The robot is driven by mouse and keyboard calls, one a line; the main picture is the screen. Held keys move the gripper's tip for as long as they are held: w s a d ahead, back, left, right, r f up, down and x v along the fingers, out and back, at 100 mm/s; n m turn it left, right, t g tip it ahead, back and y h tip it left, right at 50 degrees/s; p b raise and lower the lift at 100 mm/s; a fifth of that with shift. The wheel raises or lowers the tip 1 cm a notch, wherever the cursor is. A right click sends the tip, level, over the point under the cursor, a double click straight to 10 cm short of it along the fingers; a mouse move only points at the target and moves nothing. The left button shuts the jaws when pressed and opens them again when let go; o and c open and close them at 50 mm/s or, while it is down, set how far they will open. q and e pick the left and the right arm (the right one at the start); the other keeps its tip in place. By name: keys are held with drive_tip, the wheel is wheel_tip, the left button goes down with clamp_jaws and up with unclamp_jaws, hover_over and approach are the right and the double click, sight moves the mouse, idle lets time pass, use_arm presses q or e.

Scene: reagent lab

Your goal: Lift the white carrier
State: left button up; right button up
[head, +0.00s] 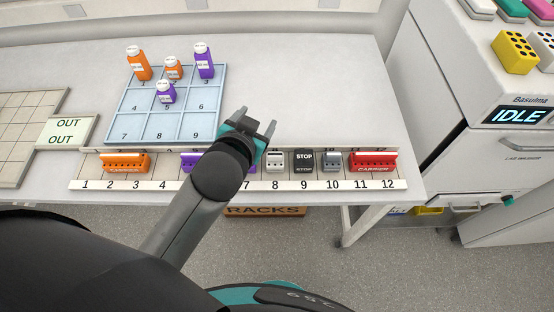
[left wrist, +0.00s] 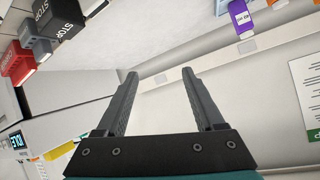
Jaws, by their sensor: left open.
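The white carrier (head: 275,162) is a small pale block standing in the numbered rail near number 8, just left of the black STOP block. My left gripper (head: 256,120) is open and empty, with its two fingers apart. In the head view it appears above and slightly left of the white carrier, with a clear gap to it. In the left wrist view the open fingers (left wrist: 160,74) have nothing between them. I cannot make out the white carrier for sure there. My right gripper does not show.
The rail (head: 160,185) also holds an orange carrier (head: 125,162), a purple carrier (head: 190,161) partly behind my arm, the STOP block (head: 304,161), a grey carrier (head: 332,161) and a red carrier (head: 373,161). Bottles stand on a blue grid (head: 122,127). Table right of it is clear.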

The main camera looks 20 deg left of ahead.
use_arm(q)
drive_tip(key=w+d+r+m+t+h, duration=0.3)
drive_tip(key=d+r+t+h, duration=0.15)
drive_tip(key=r, duration=0.45)
drive_tip(key=w+d+r+m+t+h, duration=0.3)
drive_tip(key=d+r+m, duration=0.15)
drive_tip(key=r, duration=0.35)
drive_tip(key=s+d+r+m+g+h, duration=0.3)
drive_tip(key=d+m+g+h, duration=0.1)
drive_tip(key=d+m+h, duration=0.25)
drive_tip(key=s+d+r+m+g+h, duration=0.3)
drive_tip(key=d+m+g+h, duration=0.25)
drive_tip(key=d+m, duration=0.2)
drive_tip(key=s+d+f+m+g+y, duration=0.1)
drive_tip(key=s+d+f+m+g, duration=0.2)
drive_tip(key=s+f+m+g, duration=0.35)
drive_tip(key=m+g+y+p, duration=0.15)
drive_tip(key=g+y, duration=0.25)
drive_tip(key=y, duration=1.4)
hover_over(275, 154)
wheel_tip(275, 154, down, 15)
drive_tip(key=shift+m, duration=0.35)
drive_tip(key=f, duration=0.9)
drive_tip(key=shift+w+a+f, duration=0.15)
drive_tip(key=shift+w+f, duration=0.05)
drive_tip(key=shift+w, duration=0.1)
drive_tip(key=shift+s+f, duration=0.15)
drive_tip(key=shift+f, duration=1.2)
drive_tip(key=shift+s+f, duration=0.1)
drive_tip(key=shift+f, duration=1.2)
